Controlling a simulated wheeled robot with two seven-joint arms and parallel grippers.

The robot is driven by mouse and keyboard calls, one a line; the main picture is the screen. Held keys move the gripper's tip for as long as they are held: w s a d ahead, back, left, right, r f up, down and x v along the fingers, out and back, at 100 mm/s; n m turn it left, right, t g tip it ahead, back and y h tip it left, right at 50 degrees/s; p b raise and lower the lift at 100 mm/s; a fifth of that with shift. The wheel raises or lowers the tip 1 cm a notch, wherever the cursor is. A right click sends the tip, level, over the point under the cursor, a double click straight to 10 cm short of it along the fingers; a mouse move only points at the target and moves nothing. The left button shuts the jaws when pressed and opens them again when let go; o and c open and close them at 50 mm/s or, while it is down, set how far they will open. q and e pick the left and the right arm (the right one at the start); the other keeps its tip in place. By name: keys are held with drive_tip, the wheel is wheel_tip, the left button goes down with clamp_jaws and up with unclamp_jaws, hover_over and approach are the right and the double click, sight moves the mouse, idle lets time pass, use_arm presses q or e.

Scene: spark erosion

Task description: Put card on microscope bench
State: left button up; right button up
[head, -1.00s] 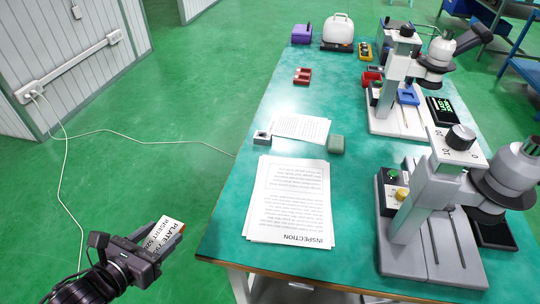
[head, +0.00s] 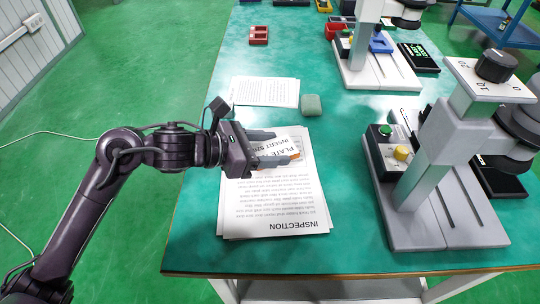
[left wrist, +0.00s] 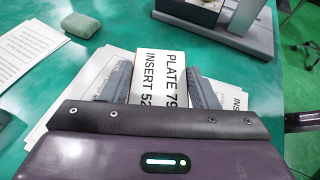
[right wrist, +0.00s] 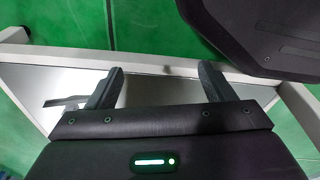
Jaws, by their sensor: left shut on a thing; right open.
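The card (head: 277,149) is white with black print, "PLATE 79" and "INSERT 52" in the left wrist view (left wrist: 160,82), and has an orange edge. My left gripper (head: 284,148) is shut on the card and holds it over the upper part of the inspection sheets; whether it touches them I cannot tell. The microscope bench (head: 270,215) is a green-topped table with microscopes on its right side. My right gripper (right wrist: 160,82) is open and empty, in the right wrist view only, near a white frame with a grey shelf panel.
Printed inspection sheets (head: 275,210) lie under the left gripper, another sheet (head: 264,92) behind them. A grey-green block (head: 311,105) stands nearby. The near microscope (head: 430,165) stands right; a far one (head: 370,50) stands behind. Green surface is bare between sheets and near microscope.

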sight(270, 176)
use_arm(q)
drive_tip(key=shift+d+f, duration=0.1)
drive_tip(key=shift+f, duration=0.25)
wheel_tip(270, 176, down, 4)
drive_tip(key=shift+f+b, duration=0.2)
drive_tip(key=shift+b, duration=0.9)
drive_tip(key=shift+f+b, duration=0.3)
drive_tip(key=shift+f, duration=0.5)
use_arm(e)
drive_tip(key=w+a+r, duration=0.2)
drive_tip(key=w+r, duration=0.2)
drive_tip(key=r, duration=0.1)
drive_tip(key=shift+w, duration=0.3)
use_arm(q)
drive_tip(key=shift+f+b, duration=0.35)
drive_tip(key=shift+b, duration=0.05)
use_arm(e)
drive_tip(key=shift+f, duration=0.45)
use_arm(q)
drive_tip(key=o, duration=1.1)
